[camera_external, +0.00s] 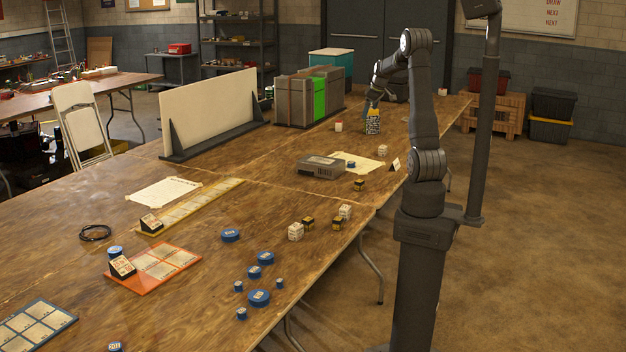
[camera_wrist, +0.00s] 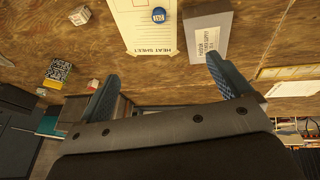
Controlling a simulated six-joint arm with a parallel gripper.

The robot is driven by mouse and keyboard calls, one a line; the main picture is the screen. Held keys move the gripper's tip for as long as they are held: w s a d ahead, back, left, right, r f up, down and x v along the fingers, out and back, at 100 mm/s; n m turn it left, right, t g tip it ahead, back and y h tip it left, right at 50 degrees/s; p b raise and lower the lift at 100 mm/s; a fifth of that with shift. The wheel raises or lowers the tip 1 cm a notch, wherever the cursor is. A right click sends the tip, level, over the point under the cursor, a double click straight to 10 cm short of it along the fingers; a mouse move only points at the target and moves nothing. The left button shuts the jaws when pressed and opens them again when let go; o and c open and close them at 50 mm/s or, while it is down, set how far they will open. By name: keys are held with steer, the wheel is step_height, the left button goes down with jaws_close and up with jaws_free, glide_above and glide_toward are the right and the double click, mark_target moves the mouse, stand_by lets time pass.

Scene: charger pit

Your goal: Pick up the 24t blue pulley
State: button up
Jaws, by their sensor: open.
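Several blue pulleys of different sizes lie on the wooden table in the external view, such as a larger one (camera_external: 259,298), another (camera_external: 230,236) and a small one (camera_external: 242,314). Their tooth labels are too small to read, so I cannot tell which is the 24t. One blue pulley (camera_external: 351,164) sits on the heat sheet (camera_external: 371,163); this pulley also shows in the wrist view (camera_wrist: 159,15), its pale label unclear. My gripper (camera_external: 373,99) is at the far part of the table, above it. In the wrist view my gripper (camera_wrist: 164,82) is open and empty, its fingers apart.
A grey power supply box (camera_wrist: 206,38) stands beside the heat sheet. A patterned yellow-black box (camera_external: 373,123) stands near my gripper. Grey-green bins (camera_external: 309,97) and a white panel (camera_external: 210,108) stand along the back. Small black-yellow and white blocks (camera_external: 296,231) lie near the front edge.

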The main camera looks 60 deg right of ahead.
steer(key=c, duration=0.5)
steer(key=shift+c, duration=0.2)
steer(key=m+g+h, duration=0.2)
steer(key=m, duration=1)
glide_toward(351, 163)
steer(key=x, duration=0.3)
steer(key=shift+s+d+f, duration=0.25)
steer(key=shift+d+f, duration=0.05)
steer(key=shift+w+x, duration=0.15)
steer(key=shift+x, duration=1.2)
steer(key=shift+w+x, duration=0.15)
steer(key=shift+x, duration=1.2)
